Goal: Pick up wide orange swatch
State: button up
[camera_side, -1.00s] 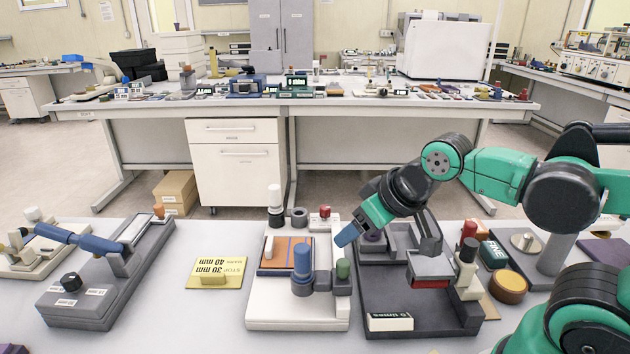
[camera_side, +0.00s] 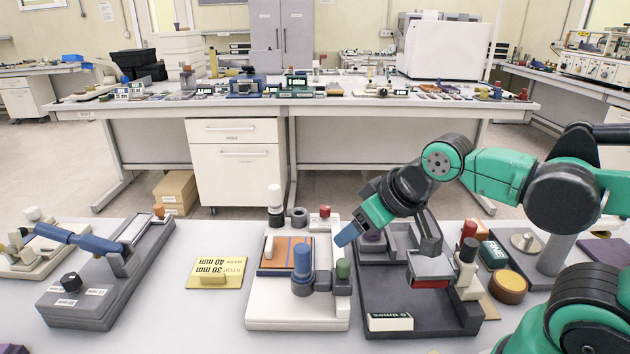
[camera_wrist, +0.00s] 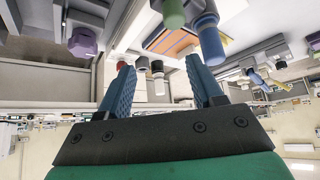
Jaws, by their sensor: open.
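The orange swatch (camera_side: 280,252) lies flat on a blue-edged plate in the white fixture (camera_side: 262,312), left of my gripper. A blue cylinder (camera_side: 302,258) partly covers it in the side view. In the wrist view the orange surface (camera_wrist: 172,42) shows small near the top, beyond the fingers and partly behind other parts. My gripper (camera_side: 347,235) has blue fingers and hangs at the right side of the white fixture, apart from the swatch. In the wrist view the two fingers of my gripper (camera_wrist: 162,64) are spread, with nothing held between them.
A green-topped post (camera_side: 343,269) stands at the white fixture's right edge. A dark grey fixture (camera_side: 420,322) stands under my arm on the right. A yellow block (camera_side: 216,271) and a grey fixture with a blue roller (camera_side: 70,237) stand left. Bare table lies between these.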

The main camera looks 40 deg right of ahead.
dwell(0.4)
jog(key=shift+c, duration=0.7)
